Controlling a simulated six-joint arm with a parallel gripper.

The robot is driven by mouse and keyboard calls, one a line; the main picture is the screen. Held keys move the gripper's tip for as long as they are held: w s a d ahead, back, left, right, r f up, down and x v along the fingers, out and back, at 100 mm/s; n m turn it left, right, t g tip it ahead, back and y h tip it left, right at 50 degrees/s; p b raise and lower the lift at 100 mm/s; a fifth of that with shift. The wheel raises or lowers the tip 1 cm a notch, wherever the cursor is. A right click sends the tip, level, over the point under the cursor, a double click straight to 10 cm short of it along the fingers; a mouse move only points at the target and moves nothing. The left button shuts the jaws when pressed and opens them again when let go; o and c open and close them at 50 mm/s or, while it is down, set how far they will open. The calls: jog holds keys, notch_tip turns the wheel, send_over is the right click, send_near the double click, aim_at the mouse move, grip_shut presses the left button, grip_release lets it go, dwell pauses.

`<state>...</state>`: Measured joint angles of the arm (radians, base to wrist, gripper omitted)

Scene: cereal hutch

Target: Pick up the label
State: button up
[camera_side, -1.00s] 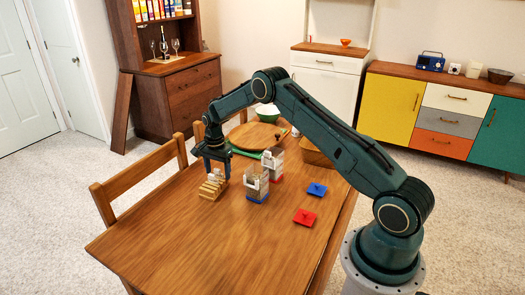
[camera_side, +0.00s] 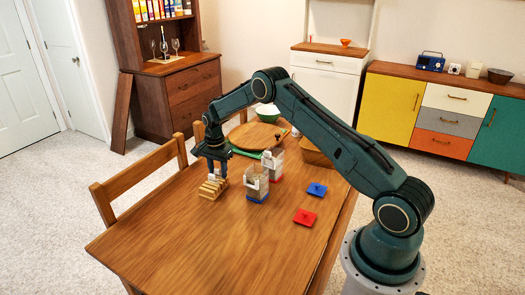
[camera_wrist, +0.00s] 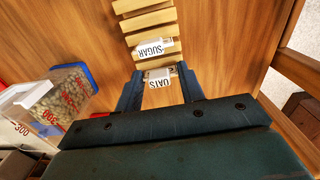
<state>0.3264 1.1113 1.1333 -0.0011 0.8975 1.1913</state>
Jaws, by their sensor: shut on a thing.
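A stepped wooden rack (camera_side: 212,189) stands on the table below my gripper (camera_side: 217,172). The rack also shows in the wrist view (camera_wrist: 147,20). I cannot tell whether the OATS label still touches the rack.
A clear container with a blue base (camera_side: 256,186) and one with a red base (camera_side: 273,165) stand right of the rack. A blue lid (camera_side: 316,189) and a red lid (camera_side: 305,217) lie farther right. A round board (camera_side: 257,136) lies behind. The table's front is clear.

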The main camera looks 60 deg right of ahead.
jog(key=shift+r, duration=0.1)
notch_tip(320, 180, up, 20)
dwell(0.7)
jog(key=shift+s, duration=0.15)
dwell(0.5)
jog(key=s+a+f, duration=0.1)
jog(key=s+f, duration=0.1)
jog(key=s, duration=0.5)
jog(key=s+a+f+m, duration=0.1)
jog(key=s+f, duration=0.1)
jog(key=s, duration=0.6)
jog(key=shift+a+f+y, duration=0.15)
jog(key=shift+f+y, duration=0.15)
jog(key=shift+f, duration=0.05)
jog(key=shift+f, duration=0.15)
jog(key=shift+f, duration=2.5)
jog(key=shift+f, duration=0.75)
dwell(0.4)
